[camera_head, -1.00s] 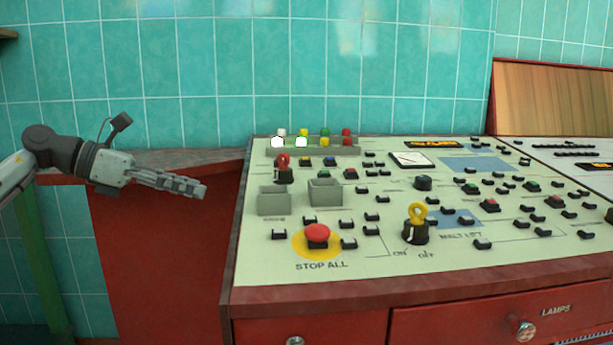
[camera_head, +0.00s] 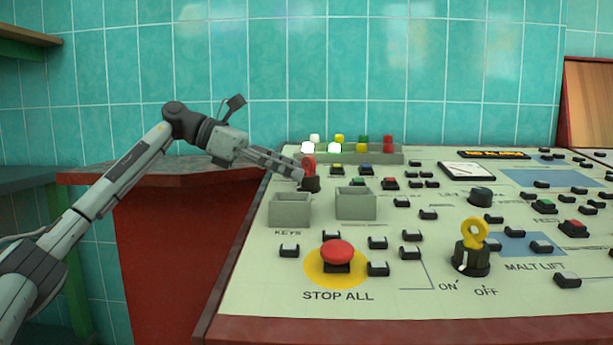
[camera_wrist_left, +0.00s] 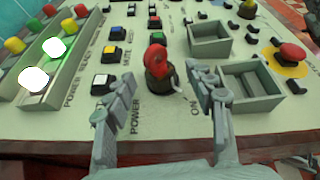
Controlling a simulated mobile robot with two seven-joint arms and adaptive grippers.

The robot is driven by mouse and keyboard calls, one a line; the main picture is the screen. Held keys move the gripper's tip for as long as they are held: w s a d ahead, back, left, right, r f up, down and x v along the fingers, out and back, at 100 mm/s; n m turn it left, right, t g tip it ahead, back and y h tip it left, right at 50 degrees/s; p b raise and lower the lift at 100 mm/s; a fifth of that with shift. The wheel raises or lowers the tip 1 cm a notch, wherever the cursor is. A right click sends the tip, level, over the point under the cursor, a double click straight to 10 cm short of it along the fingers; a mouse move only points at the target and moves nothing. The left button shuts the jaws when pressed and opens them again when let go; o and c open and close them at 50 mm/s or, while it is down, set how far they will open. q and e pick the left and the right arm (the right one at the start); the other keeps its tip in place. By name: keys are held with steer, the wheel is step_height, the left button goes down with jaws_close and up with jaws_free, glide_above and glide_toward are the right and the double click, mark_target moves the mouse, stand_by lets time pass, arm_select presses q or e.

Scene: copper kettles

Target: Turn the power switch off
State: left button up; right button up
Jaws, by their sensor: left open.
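The power switch (camera_head: 310,182) is a dark round base with a red key in it, at the back left of the control panel. In the left wrist view the red key (camera_wrist_left: 157,58) stands upright in the black base, with POWER and ON printed beside it. My left gripper (camera_head: 299,167) reaches over the panel's left edge, close to the switch. In the wrist view its open fingers (camera_wrist_left: 163,88) lie on either side of the switch, with nothing gripped. Contact with the key cannot be made out. My right gripper is not in view.
Two grey open boxes (camera_head: 289,210) stand in front of the switch. A red STOP ALL button (camera_head: 337,252) and a yellow key switch (camera_head: 472,250) are nearer the front. Several small buttons surround them.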

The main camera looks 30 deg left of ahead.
mark_target(309, 180)
arm_select(q)
steer(key=shift+x, duration=1.3)
steer(key=shift+w, duration=0.1)
steer(key=c, duration=1.2)
